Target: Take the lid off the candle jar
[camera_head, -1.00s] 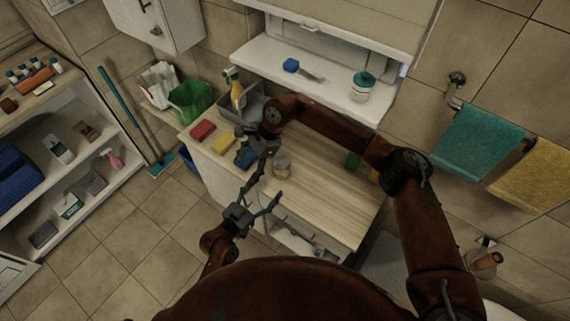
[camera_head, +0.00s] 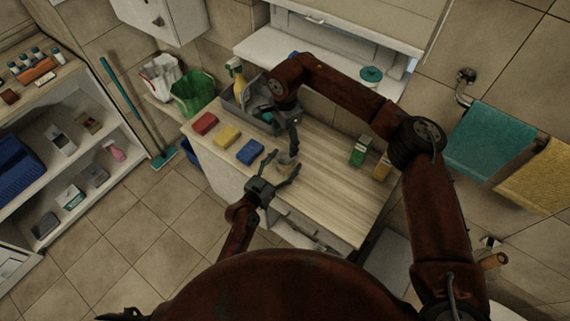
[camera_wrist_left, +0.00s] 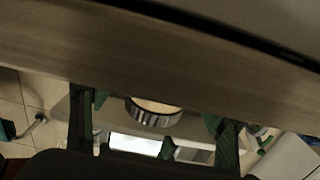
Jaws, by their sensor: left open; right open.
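The candle jar (camera_head: 286,163) stands on the wooden counter near its front edge, small and partly covered in the head view. In the left wrist view a round piece with a grey ridged rim and pale face (camera_wrist_left: 154,111), apparently the jar's lid end, lies between the fingers. My left gripper (camera_head: 284,165) is open, with one finger to each side of the jar; contact cannot be told. My right gripper (camera_head: 284,122) is open, pointing down just behind and above the jar, its fingers partly hidden.
Red (camera_head: 204,123), yellow (camera_head: 227,137) and blue (camera_head: 250,152) blocks lie left of the jar. A grey bin (camera_head: 236,110) with a spray bottle (camera_head: 237,82) stands behind them. A green box (camera_head: 360,151) stands at right. The counter (camera_head: 325,190) right of the jar is clear.

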